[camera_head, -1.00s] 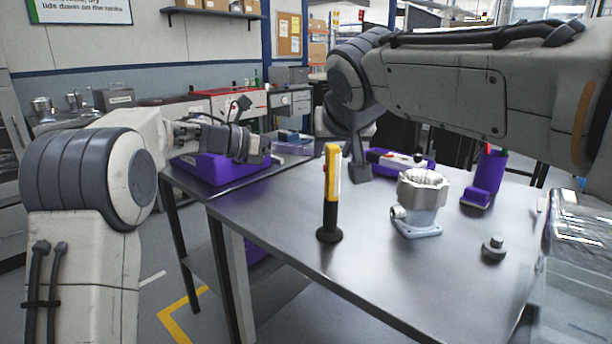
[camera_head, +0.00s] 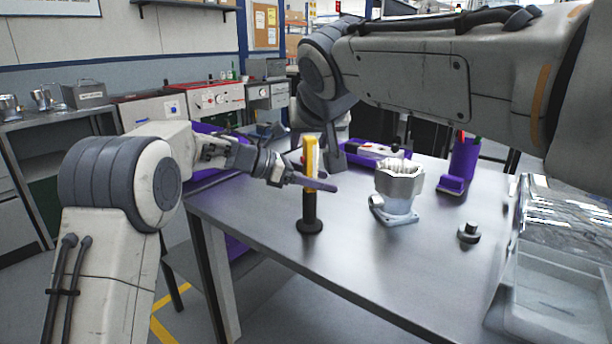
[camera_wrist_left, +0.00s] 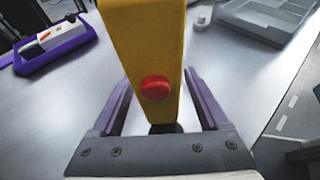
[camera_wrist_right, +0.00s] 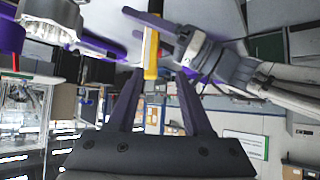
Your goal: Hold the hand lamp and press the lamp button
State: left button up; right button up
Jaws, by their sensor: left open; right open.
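The hand lamp (camera_head: 310,190) stands upright on the metal table, with a yellow upper body and a black lower part with a round foot. Its red button (camera_wrist_left: 155,87) faces the left wrist camera. My left gripper (camera_head: 322,181) is open with its fingers on either side of the lamp; the left wrist view shows the yellow body (camera_wrist_left: 146,40) between them. My right gripper (camera_wrist_right: 158,82) is open; the right wrist view shows the lamp (camera_wrist_right: 151,52) beyond its fingertips. In the head view the right gripper is partly hidden behind its own arm.
A metal housing (camera_head: 396,190) stands right of the lamp. A grey knobbed part (camera_head: 468,232) lies near the table's right side. A purple cup (camera_head: 462,160) and a purple tray (camera_head: 350,150) stand farther back. A clear bin (camera_head: 540,290) is at the right.

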pick_arm(q)
jog(key=shift+d+f, duration=0.1)
jog(key=shift+d, duration=0.15)
grip_shut()
pick_arm(e)
grip_shut()
dwell(3.5)
